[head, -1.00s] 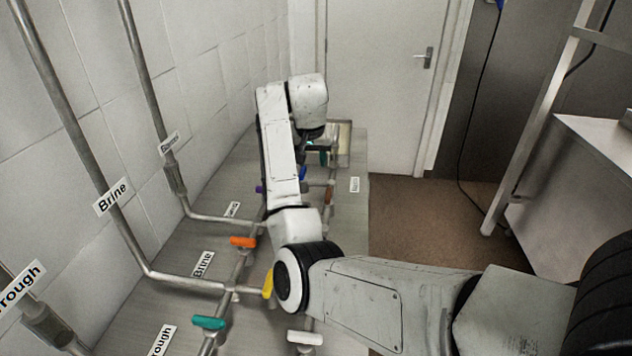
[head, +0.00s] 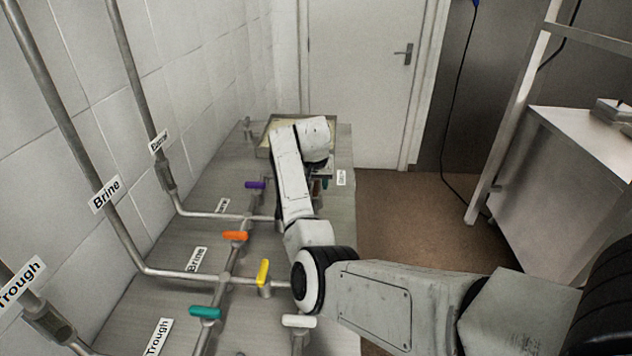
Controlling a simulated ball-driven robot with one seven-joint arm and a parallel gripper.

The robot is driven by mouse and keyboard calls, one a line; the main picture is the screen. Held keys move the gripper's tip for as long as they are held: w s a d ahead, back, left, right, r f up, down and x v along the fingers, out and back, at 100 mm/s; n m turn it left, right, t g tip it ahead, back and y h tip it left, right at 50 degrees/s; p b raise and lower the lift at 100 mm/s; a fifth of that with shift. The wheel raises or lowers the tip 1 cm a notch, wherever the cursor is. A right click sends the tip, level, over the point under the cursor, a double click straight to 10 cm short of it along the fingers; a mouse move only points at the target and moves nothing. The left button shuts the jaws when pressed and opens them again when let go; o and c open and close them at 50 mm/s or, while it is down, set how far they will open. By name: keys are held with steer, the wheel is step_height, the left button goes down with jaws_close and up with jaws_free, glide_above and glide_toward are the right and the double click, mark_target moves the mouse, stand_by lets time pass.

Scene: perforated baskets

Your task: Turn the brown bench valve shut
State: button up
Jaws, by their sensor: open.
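The bench carries a network of pipes with coloured valve handles. A small brown patch, perhaps the brown valve (head: 315,188), shows at the far part of the bench, just beside my arm; most of it is hidden and its handle's angle cannot be told. My gripper (head: 321,172) points down over that far part, partly hidden behind my wrist. It is open, with nothing seen in it. Whether it touches the valve cannot be told. A teal handle (head: 324,183) shows right below it.
Other handles are purple (head: 255,185), orange (head: 235,236), yellow (head: 263,272), white (head: 299,320) and near teal (head: 205,312). A shallow tray (head: 262,152) lies at the bench's far end. Upright pipes line the left wall. Floor (head: 400,215) is clear at right.

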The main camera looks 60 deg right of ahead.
jaws_close()
stand_by(0.3)
